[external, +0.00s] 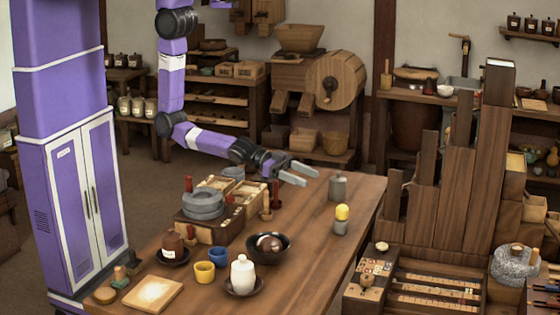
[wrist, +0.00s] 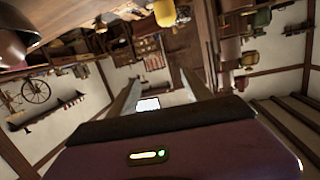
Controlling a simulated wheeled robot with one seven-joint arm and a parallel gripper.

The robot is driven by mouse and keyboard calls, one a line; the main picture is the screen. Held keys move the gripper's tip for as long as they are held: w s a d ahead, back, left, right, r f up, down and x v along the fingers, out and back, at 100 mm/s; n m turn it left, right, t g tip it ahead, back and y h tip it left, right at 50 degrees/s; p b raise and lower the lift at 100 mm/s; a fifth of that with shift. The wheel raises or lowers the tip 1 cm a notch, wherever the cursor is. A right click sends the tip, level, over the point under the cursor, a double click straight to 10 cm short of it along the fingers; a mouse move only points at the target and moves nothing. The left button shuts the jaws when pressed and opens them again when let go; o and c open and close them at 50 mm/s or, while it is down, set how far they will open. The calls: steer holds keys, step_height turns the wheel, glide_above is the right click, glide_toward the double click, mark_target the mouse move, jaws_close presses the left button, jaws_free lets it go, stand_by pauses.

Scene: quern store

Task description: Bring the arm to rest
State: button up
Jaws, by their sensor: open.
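My gripper (external: 311,177) is at the end of my purple arm, above the far part of the wooden table (external: 325,235). Its two pale fingers are apart, with nothing visible between them. They point right, towards a grey lidded jar (external: 337,187) that stands upright on the table. The fingers look apart from the jar. In the wrist view my gripper (wrist: 160,80) also shows spread fingers, with the room tilted behind them.
Near my gripper are a grey pot with a yellow top (external: 341,226) and grey quern stones (external: 203,207). A dark bowl (external: 268,249), white jar (external: 243,275) and cups (external: 204,273) stand nearer the front. Tall wooden boxes (external: 468,185) rise at right. The table's right strip is mostly clear.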

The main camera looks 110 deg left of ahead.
steer(key=s+a+r+y+b, duration=0.1)
steer(key=s+a+r, duration=0.2)
steer(key=s, duration=0.9)
steer(key=s+a+r+n, duration=0.1)
steer(key=s+a+r, duration=0.2)
steer(key=s, duration=0.9)
steer(key=s+a+r+n+g+y+b, duration=0.1)
steer(key=s+a+r, duration=0.2)
steer(key=s, duration=0.9)
steer(key=a, duration=0.3)
steer(key=shift+s+a+y+b, duration=0.25)
steer(key=shift+a+y+b, duration=0.05)
steer(key=shift+b, duration=0.05)
